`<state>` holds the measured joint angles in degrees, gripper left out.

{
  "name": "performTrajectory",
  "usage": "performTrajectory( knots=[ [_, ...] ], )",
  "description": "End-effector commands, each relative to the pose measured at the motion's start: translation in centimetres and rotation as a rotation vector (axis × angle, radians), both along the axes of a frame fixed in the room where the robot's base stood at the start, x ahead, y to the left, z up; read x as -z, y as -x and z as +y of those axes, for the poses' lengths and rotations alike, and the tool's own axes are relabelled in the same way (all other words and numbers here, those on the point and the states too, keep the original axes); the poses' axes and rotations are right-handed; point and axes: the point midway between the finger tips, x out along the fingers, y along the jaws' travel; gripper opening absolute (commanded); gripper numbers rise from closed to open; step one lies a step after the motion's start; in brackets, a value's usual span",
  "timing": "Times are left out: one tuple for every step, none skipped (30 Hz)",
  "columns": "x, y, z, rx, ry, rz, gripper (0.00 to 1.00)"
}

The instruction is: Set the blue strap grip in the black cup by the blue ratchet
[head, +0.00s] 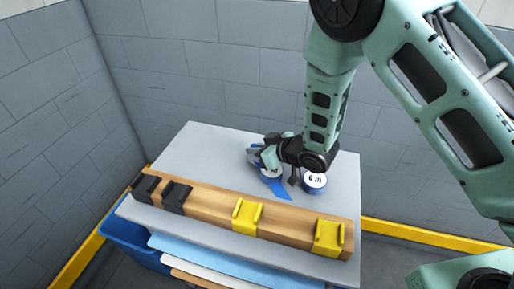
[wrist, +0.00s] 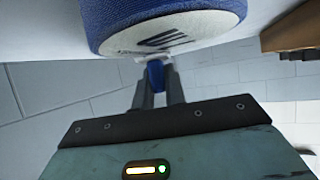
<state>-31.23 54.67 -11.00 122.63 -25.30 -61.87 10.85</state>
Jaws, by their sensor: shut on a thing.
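In the wrist view my gripper (wrist: 157,85) is shut on a small blue piece (wrist: 155,76), likely the blue strap grip; only part of it shows between the fingers. In the head view my gripper (head: 254,151) is over the back middle of the table, mostly hidden by its own body. Two black cups (head: 146,187) (head: 175,195) sit at the rail's left end. I cannot make out a blue ratchet.
A wooden rail (head: 212,203) runs along the front of the grey table (head: 205,145), with two yellow cups (head: 246,215) (head: 328,238) at its right. Another blue roll (head: 314,183) stands right of my gripper. A blue bin (head: 130,238) is below the left edge.

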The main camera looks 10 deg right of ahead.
Motion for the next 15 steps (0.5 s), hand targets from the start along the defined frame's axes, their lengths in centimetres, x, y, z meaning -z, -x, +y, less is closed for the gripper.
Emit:
performTrajectory(
  knots=[
    [-0.05, -0.02, 0.0, 0.0, -0.001, -0.001, 0.0],
    [-0.05, -0.02, 0.0, 0.0, -0.001, -0.001, 0.0],
    [-0.04, -0.01, 0.0, 0.0, -0.001, -0.001, 0.0],
    [0.01, -0.02, -0.01, 0.0, -0.001, -0.001, 0.0],
    [0.12, -0.02, -0.01, 0.0, -0.001, -0.001, 0.0],
    [0.28, -0.02, -0.03, 0.001, 0.0, 0.0, 0.0],
    [0.39, -0.02, -0.04, 0.001, 0.0, 0.0, 0.0],
    [0.4, -0.01, -0.04, 0.001, 0.0, 0.0, 0.15],
    [0.29, 0.0, -0.04, 0.001, 0.0, 0.0, 0.26],
    [0.29, -0.01, -0.03, 0.001, 0.001, 0.0, 0.34],
    [0.29, -0.01, -0.03, 0.001, 0.001, 0.0, 0.34],
    [0.28, 0.0, -0.04, 0.001, 0.001, 0.0, 0.34],
    [0.28, 0.0, -0.04, 0.001, 0.001, 0.0, 0.34],
    [0.28, 0.0, -0.04, 0.001, 0.001, 0.0, 0.34],
    [0.28, 0.01, -0.03, 0.001, 0.001, 0.0, 0.34]
  ],
)
